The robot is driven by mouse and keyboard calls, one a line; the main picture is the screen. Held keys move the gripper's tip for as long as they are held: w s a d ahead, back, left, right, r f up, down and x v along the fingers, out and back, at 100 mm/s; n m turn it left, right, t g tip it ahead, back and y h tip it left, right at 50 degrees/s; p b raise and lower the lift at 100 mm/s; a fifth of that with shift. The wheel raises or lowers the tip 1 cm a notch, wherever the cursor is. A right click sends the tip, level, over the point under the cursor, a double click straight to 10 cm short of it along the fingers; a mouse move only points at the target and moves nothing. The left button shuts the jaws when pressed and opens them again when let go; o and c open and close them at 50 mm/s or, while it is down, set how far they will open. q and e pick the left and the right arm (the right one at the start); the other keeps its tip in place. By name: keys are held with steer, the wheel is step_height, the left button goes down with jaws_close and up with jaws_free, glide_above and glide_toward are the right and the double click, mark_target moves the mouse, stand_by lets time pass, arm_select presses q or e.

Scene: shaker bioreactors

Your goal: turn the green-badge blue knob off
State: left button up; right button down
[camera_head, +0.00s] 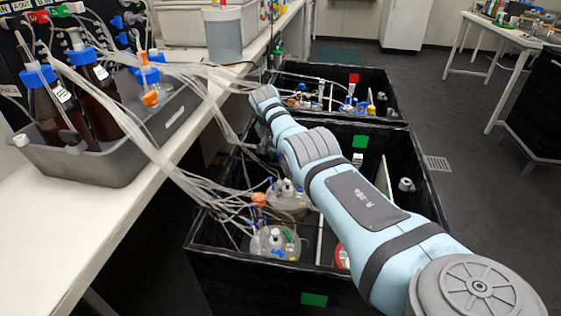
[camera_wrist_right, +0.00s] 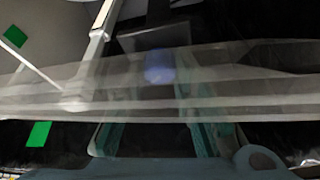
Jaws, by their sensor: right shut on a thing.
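A blue knob (camera_wrist_right: 159,66) shows blurred through clear tubing in the right wrist view. It lies between the finger ends of my right gripper (camera_wrist_right: 158,84), which is shut on it. Green badges (camera_wrist_right: 38,133) show at the left of this view, one low and one higher up. In the head view my right arm reaches over the black bin with green badges (camera_head: 360,141), and my right gripper (camera_head: 264,147) is mostly hidden behind the arm and tubes. The knob is not visible there. My left gripper is in neither view.
A bundle of clear tubes (camera_head: 190,182) runs from the bench (camera_head: 97,205) into the bin and crosses in front of the wrist camera. Lidded vessels (camera_head: 273,243) stand in the near bin. A grey tray (camera_head: 90,165) with brown bottles sits on the bench.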

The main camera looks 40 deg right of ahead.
steer(key=c, duration=1.3)
jaws_free()
steer(key=shift+c, duration=0.2)
steer(key=shift+a+r, duration=0.1)
steer(key=shift+r, duration=0.2)
steer(key=v, duration=1.1)
steer(key=shift+r, duration=0.15)
